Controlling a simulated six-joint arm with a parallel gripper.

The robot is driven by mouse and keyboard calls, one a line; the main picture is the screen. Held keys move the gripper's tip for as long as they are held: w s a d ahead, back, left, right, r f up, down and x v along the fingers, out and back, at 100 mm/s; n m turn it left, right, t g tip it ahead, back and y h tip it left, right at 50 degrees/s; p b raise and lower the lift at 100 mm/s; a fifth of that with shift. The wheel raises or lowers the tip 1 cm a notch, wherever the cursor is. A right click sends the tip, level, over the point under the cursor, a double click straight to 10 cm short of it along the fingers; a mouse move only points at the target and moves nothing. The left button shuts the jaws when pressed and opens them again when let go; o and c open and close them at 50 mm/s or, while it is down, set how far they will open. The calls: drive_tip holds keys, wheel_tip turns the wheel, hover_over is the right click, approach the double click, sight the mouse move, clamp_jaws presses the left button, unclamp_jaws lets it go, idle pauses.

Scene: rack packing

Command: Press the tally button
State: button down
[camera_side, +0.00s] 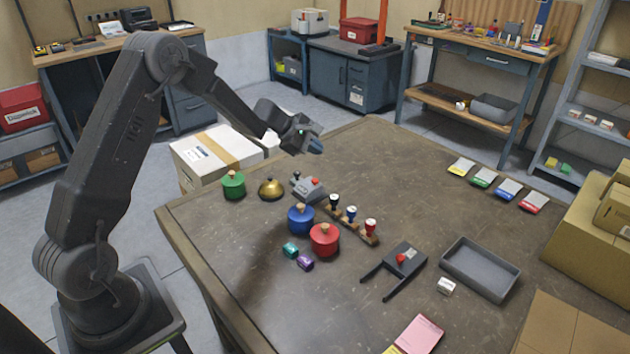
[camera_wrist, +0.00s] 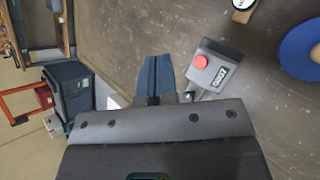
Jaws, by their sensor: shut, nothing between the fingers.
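The tally button is a small red round button (camera_side: 314,181) on a grey box (camera_side: 303,187) near the back left of the table. In the wrist view the red button (camera_wrist: 200,62) sits on the grey tally box (camera_wrist: 217,74), which bears a white label with dark lettering. My gripper (camera_side: 317,149) is shut and empty, in the air above and behind the box in the side view. Its closed fingers (camera_wrist: 154,70) show in the wrist view just left of the box, apart from the button.
A brass bell (camera_side: 271,189) and a green pot (camera_side: 233,186) stand left of the box. A blue pot (camera_side: 301,219), a red pot (camera_side: 324,240) and a stamp rack (camera_side: 352,222) stand in front. A grey tray (camera_side: 482,269) lies right. The table's back middle is clear.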

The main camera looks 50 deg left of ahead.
sight(315, 182)
drive_tip(key=shift+f, duration=3.6)
drive_tip(key=shift+f, duration=0.1)
drive_tip(key=shift+f, duration=0.3)
drive_tip(key=shift+f, duration=0.55)
drive_tip(key=shift+r, duration=0.95)
drive_tip(key=shift+r, duration=2.5)
